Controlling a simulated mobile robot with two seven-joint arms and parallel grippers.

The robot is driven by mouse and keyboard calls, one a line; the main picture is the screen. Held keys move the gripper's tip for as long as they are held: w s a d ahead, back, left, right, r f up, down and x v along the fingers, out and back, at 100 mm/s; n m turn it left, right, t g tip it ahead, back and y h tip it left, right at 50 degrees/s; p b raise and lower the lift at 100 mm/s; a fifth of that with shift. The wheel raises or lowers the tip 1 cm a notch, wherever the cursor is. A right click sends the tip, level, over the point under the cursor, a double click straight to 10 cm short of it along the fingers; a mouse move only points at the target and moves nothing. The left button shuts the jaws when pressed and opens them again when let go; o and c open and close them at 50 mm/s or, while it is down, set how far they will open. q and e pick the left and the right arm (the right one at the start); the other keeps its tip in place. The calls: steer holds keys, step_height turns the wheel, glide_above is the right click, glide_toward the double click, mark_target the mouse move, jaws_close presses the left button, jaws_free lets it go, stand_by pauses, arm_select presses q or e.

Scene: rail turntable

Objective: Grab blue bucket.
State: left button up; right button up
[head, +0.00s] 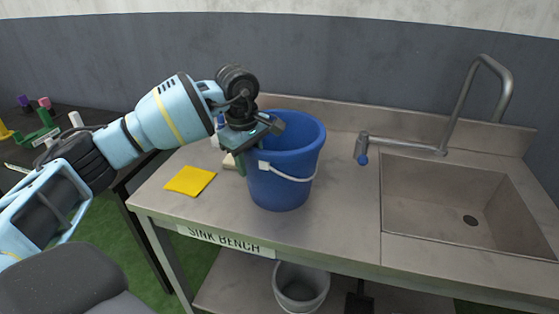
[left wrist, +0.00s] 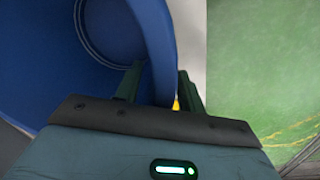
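The blue bucket (head: 284,165) stands upright on the sink bench, its pale handle (head: 290,176) hanging down the front. My left gripper (head: 247,150) is at the bucket's left rim, pointing down. In the left wrist view, the bucket (left wrist: 60,50) fills the left side. Its wall passes between the two dark green fingers of my left gripper (left wrist: 160,88), one inside the bucket and one outside. A small gap shows between the wall and the outer finger, so the fingers look open around the rim. My right gripper is in neither view.
A yellow cloth (head: 190,181) lies left of the bucket, and a small pale block (head: 230,161) sits beside it. The faucet (head: 440,148) and sink (head: 460,205) are to the right. A grey bucket (head: 301,287) stands below the bench. The front right bench top is clear.

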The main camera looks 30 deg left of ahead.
arm_select(q)
steer(key=shift+c, duration=0.5)
jaws_close()
stand_by(0.8)
